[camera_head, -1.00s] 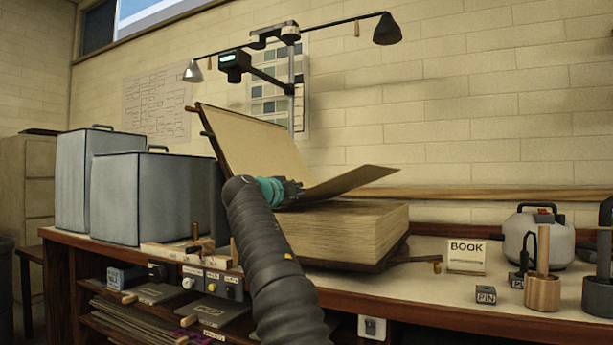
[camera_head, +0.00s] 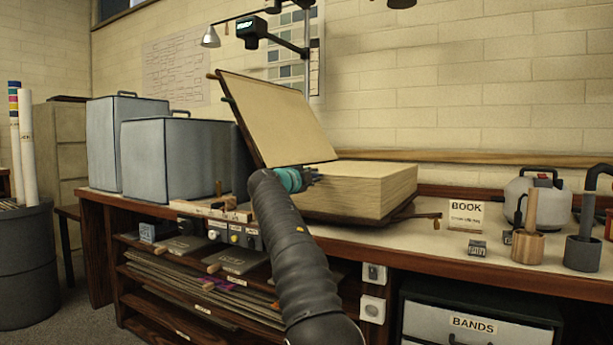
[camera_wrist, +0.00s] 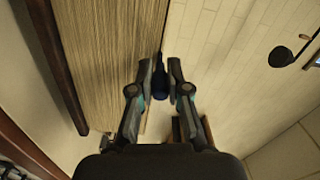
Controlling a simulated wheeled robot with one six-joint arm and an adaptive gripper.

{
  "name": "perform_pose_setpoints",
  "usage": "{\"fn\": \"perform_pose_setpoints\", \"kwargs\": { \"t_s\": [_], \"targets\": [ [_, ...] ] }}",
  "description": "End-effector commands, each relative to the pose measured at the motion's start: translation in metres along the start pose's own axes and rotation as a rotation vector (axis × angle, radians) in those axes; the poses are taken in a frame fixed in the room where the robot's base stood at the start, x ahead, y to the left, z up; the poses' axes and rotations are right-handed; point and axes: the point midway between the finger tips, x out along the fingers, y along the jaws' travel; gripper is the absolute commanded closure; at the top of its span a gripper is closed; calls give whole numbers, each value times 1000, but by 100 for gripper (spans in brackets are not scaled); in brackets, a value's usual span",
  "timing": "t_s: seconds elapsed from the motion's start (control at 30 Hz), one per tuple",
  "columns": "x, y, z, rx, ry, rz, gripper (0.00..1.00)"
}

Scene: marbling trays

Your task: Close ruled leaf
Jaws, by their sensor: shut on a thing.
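A large thick book lies open on the bench. Its tan page block (camera_head: 375,190) is on the right, and the pale panel of its raised left side (camera_head: 275,115) leans up. I cannot tell leaf from cover there, and no ruling shows. My gripper (camera_head: 312,177) is at the left end of the page block, by the panel's lower edge. In the wrist view, my gripper (camera_wrist: 161,68) is shut on a small dark blue piece (camera_wrist: 160,84) beside the page edges (camera_wrist: 100,50). I cannot tell whether this piece belongs to the leaf.
Grey-blue boxes (camera_head: 166,158) stand left of the book. A BOOK sign (camera_head: 466,214), small blocks, wooden and dark holders and a pale canister (camera_head: 533,194) stand on the right. A lamp arm (camera_head: 283,42) hangs above.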

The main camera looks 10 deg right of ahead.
Motion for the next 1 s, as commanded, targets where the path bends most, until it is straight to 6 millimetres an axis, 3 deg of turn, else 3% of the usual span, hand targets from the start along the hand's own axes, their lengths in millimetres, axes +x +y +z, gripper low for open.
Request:
{"fn": "perform_pose_setpoints", "kwargs": {
  "t_s": [0.17, 0.2, 0.3, 0.7, 1.0],
  "targets": [
    [2, 4, -4, -2, 13, 10, 100],
    [2, 4, -4, -2, 13, 10, 82],
    [2, 4, -3, -3, 12, 10, 59],
    [-6, 1, 4, -2, -1, 4, 59],
    [-30, 0, 4, -3, -3, 5, 59]
  ]
}}
